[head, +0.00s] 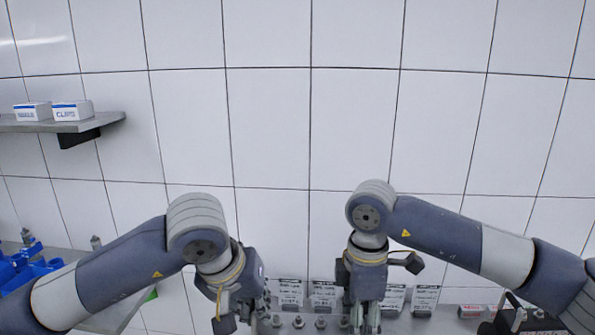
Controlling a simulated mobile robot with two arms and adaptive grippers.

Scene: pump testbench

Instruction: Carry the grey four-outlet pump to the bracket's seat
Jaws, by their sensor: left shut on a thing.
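My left gripper (240,318) points down at the bottom edge of the head view, left of centre. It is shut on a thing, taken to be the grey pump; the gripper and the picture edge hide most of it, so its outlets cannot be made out. My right gripper (365,322) points down right of centre, its fingertips at the lower edge; how far its fingers are apart is unclear. A blue fixture (25,268) with a grey part on it stands at the far left; whether it is the bracket is unclear.
Several small grey fittings (298,321) stand in a row between the grippers, with label cards (323,294) behind them. A wall shelf (100,121) holds two white boxes (73,110). A black-handled case (520,318) and small red-white boxes (471,311) are at lower right.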

